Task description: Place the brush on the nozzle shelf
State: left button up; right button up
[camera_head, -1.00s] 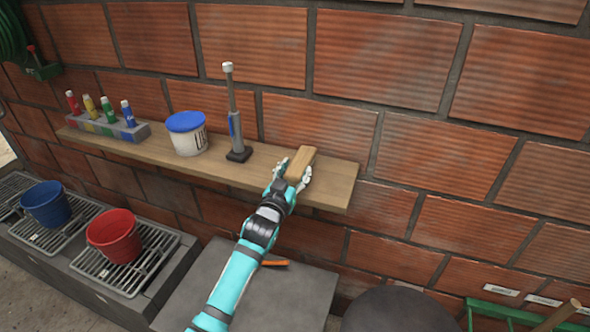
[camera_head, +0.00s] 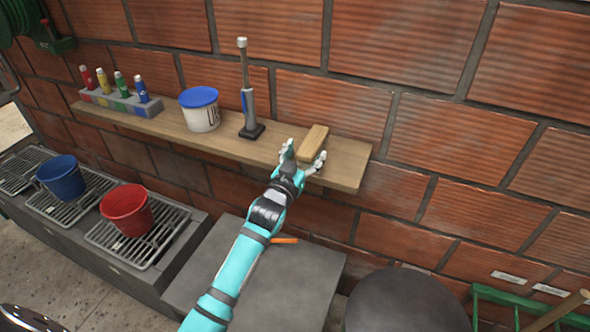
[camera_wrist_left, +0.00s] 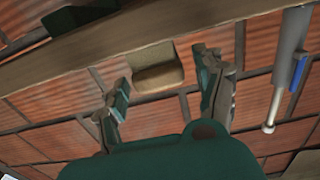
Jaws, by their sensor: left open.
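The brush (camera_head: 313,143) is a tan wooden block lying on the right part of the wooden nozzle shelf (camera_head: 350,165). My left gripper (camera_head: 304,158) is open at the shelf's front edge, just in front of the brush. Its fingers are apart and do not hold it. In the left wrist view the brush (camera_wrist_left: 157,69) shows beyond and between the open fingers (camera_wrist_left: 163,90), with the shelf (camera_wrist_left: 100,42) behind it. Any bristles are hidden. My right gripper is not in view.
On the shelf stand an upright grey nozzle (camera_head: 248,100), a white tub (camera_head: 200,112) with a blue lid and a holder (camera_head: 125,104) with several coloured bottles. Below are a blue bucket (camera_head: 62,178), a red bucket (camera_head: 127,210) and a grey block (camera_head: 260,280). An orange-handled item (camera_head: 284,240) lies near the block.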

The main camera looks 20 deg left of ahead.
pick_arm(q)
jog(key=s+b, duration=0.1)
jog(key=s, duration=0.9)
jog(key=shift+a+b, duration=0.2)
jog(key=shift+b, duration=0.15)
jog(key=shift+s, duration=0.1)
notch_tip(320, 180, down, 19)
jog(key=s+g, duration=0.2)
jog(key=g, duration=0.2)
jog(key=s+f+g, duration=0.2)
jog(key=s+f, duration=0.2)
jog(key=f, duration=0.3)
jog(key=s+f+m+g, duration=0.1)
jog(key=s+f, duration=0.3)
jog(key=f, duration=0.4)
jog(key=s+f+g, duration=0.2)
jog(key=s+f, duration=0.2)
jog(key=f, duration=0.3)
jog(key=s+f+g, duration=0.2)
jog(key=s+f, duration=0.4)
jog(key=s, duration=0.5)
jog(key=s+a+f+g, duration=0.1)
jog(key=s+f+g, duration=0.2)
jog(key=s+f, duration=0.3)
jog(key=s+a+f+m+g, duration=0.1)
jog(key=s+f+g, duration=0.2)
jog(key=s, duration=1.4)
notch_tip(320, 180, down, 4)
jog(key=shift+a+y, duration=0.15)
jog(key=shift+y, duration=0.15)
